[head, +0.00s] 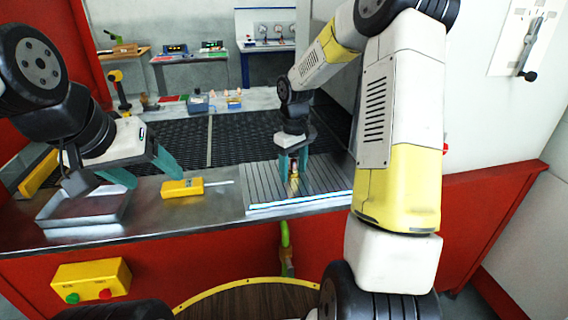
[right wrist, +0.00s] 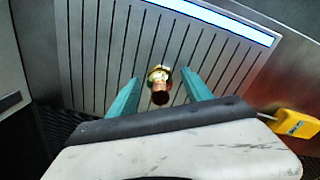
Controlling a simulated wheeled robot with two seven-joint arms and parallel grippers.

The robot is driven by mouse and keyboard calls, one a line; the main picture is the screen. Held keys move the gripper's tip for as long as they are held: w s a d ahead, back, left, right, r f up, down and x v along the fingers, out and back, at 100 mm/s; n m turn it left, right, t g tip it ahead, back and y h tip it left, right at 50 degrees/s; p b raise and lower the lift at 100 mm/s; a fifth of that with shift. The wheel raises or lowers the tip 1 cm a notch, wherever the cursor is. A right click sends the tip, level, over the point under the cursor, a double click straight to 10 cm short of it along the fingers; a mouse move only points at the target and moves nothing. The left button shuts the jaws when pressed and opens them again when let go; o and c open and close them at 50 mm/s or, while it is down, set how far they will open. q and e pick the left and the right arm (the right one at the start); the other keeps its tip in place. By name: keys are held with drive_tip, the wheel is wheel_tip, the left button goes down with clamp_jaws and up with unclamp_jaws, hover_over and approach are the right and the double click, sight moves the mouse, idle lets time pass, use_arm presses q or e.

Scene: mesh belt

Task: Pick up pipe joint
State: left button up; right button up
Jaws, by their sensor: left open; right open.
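The pipe joint (head: 294,181) is a small brass-coloured piece standing on the grooved metal plate (head: 262,197) in the head view. It also shows in the right wrist view (right wrist: 159,76), with a dark reddish end toward the camera. My right gripper (head: 293,172) is open just above the plate, with its teal fingers on either side of the pipe joint. In the right wrist view a gap shows between the joint and each finger. My left gripper (head: 150,178) is open and empty, above the counter near the grey tray.
A grey tray (head: 62,224) lies at the counter's left. A yellow device with a thin probe (head: 182,188) lies between tray and plate. Behind the counter is a dark mesh belt (head: 236,141). A red wall (head: 490,186) bounds the right side.

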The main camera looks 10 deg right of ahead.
drive_tip(key=shift+f, duration=0.1)
drive_tip(key=shift+c, duration=0.5)
clamp_jaws()
